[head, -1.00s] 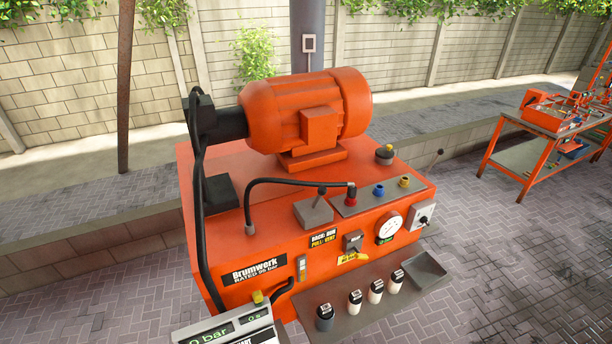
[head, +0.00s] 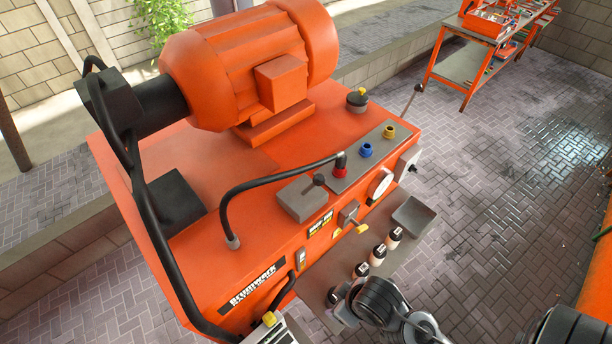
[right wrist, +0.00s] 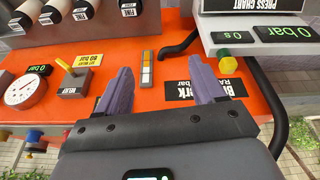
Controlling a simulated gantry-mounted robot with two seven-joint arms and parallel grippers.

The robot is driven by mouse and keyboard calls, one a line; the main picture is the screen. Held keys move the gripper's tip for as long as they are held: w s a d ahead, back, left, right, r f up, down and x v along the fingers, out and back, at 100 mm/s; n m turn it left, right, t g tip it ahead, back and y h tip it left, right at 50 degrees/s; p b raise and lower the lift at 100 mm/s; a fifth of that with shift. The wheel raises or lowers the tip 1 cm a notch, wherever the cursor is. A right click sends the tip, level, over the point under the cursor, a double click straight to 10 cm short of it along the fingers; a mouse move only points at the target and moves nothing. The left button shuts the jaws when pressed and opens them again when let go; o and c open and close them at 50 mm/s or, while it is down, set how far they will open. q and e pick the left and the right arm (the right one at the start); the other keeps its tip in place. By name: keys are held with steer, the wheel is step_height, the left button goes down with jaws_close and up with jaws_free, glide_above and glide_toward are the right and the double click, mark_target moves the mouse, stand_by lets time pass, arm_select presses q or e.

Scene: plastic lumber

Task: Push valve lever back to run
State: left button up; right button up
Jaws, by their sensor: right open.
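The valve lever, a dark-knobbed handle (head: 319,180), stands on a grey block (head: 303,200) on the front top edge of the orange press unit (head: 250,262). The small label plate below the block shows BACK: RUN, PULL: VENT in the earlier head view. In the right wrist view, which sees the unit upside down, my right gripper (right wrist: 165,90) is open and empty, its two purple-grey fingers apart in front of the front panel. The valve lever cannot be made out there. My right arm enters the head view at the bottom. My left gripper is not in view.
A yellow-handled relief valve (head: 349,214) and pressure gauge (head: 380,185) are on the front panel. A grey shelf (head: 330,262) below holds several small jars. A black hose (head: 262,185) arches to the red port. A large orange motor (head: 255,65) sits behind.

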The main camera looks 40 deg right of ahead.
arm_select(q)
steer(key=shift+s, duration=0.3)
arm_select(e)
steer(key=shift+s+f, duration=0.1)
steer(key=shift+s, duration=0.2)
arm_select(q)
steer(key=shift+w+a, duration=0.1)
arm_select(e)
steer(key=shift+w, duration=0.1)
steer(key=shift+c, duration=0.2)
